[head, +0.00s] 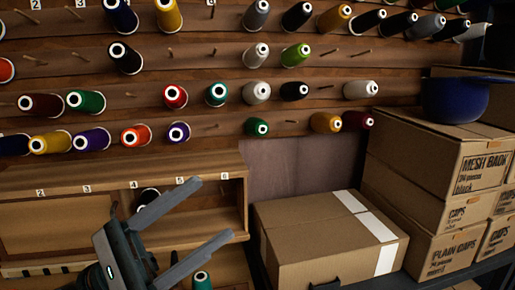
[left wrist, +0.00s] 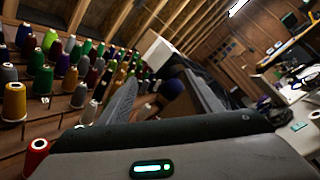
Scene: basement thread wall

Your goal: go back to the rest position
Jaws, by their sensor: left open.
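My left gripper (head: 214,209) is open and empty in the head view, its two grey fingers pointing up and right in front of the wooden shelf with numbered compartments (head: 210,222). In the left wrist view, its body fills the bottom and a grey finger (left wrist: 118,102) rises toward the spool wall. A dark spool (head: 148,197) sits in the compartment behind the fingers, and a green spool (head: 202,280) is just below the lower finger. My right gripper is not in view.
Thread spools stand on pegs across the sloped wooden wall rack (head: 220,60). A taped cardboard box (head: 310,250) is right of the gripper. Stacked cartons (head: 430,160) with a blue rounded object (head: 453,100) on top stand farther right. A cluttered workbench (left wrist: 295,92) shows in the left wrist view.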

